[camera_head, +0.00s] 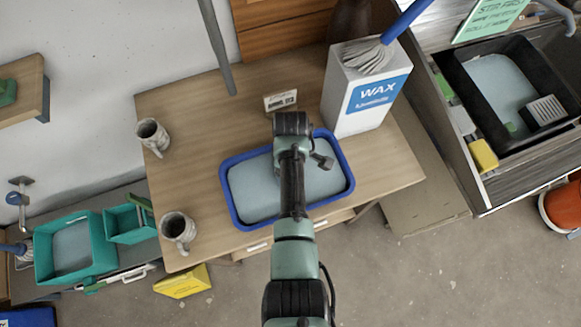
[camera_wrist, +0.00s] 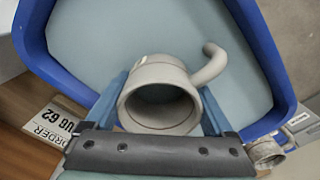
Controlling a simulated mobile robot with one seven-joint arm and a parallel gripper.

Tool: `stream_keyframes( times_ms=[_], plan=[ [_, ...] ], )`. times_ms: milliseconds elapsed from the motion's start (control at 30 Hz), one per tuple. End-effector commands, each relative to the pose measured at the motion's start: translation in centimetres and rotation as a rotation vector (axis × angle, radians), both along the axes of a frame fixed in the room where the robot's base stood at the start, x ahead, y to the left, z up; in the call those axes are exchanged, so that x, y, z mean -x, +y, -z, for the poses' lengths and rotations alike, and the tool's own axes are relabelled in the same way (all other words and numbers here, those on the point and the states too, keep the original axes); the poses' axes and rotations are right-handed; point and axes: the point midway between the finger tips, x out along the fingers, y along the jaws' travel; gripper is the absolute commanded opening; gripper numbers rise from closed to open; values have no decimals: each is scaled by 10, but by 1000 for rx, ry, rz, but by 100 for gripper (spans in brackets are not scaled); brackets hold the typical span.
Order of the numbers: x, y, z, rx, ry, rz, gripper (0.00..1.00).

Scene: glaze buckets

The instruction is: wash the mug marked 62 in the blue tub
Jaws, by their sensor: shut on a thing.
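In the wrist view a grey mug (camera_wrist: 155,70) is between the two blue fingers of my gripper (camera_wrist: 165,88), which is shut on it. The mug's open mouth faces the camera and its curved handle points to the upper right. A small pale mark shows on its side, too small to read. Behind it is the blue tub (camera_wrist: 262,55) with pale grey-blue liquid. In the head view the tub (camera_head: 232,205) stands on the table, and my arm hides the held mug. I cannot tell whether the mug touches the liquid. A card (camera_wrist: 50,125) reading "ORDER MUG 62" stands beside the tub.
Two other mugs (camera_head: 152,136) (camera_head: 178,230) stand at the table's left side. A white wax box (camera_head: 350,100) stands behind the tub at right. Teal tubs (camera_head: 97,245) are at lower left, a black tub (camera_head: 465,80) at right. Bare wood (camera_head: 195,180) lies left of the blue tub.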

Motion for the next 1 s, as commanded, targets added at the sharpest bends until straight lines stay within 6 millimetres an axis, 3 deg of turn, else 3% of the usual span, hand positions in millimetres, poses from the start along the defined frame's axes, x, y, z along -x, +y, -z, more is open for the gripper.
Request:
stream_keyframes(
  times_ms=[33, 533, 1000],
  plan=[
    [0, 0, -11, 0, -1, 0, 10],
    [0, 0, -60, 0, -1, 0, 10],
    [0, 0, -61, 0, -1, 0, 10]
  ],
)
